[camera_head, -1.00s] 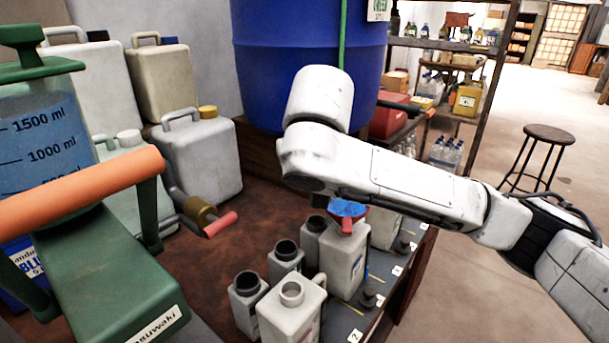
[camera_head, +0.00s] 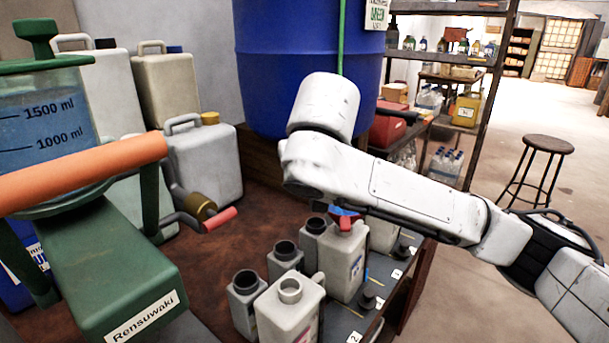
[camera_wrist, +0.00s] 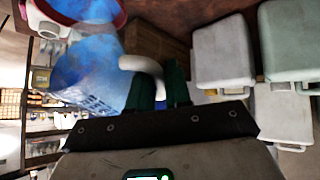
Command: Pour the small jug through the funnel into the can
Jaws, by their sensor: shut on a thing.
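My gripper (camera_wrist: 158,88) is shut on the white handle of the small jug (camera_wrist: 88,72), a see-through jug with blue in it and scale marks on its side. The jug looks tilted in the wrist view. The red funnel (camera_wrist: 122,14), with blue inside its rim, is just beyond it at the top left. In the head view the funnel (camera_head: 352,221) sits on a pale can (camera_head: 344,262). My arm hides my gripper and most of the jug there. I cannot tell whether liquid is flowing.
Several open pale cans, one at the front (camera_head: 287,318), crowd the bench beside the funnel. A green dispenser (camera_head: 125,280) with an orange handle is at left. A blue barrel (camera_head: 305,70) and pale canisters (camera_head: 205,165) stand behind. A stool (camera_head: 548,145) stands on open floor at right.

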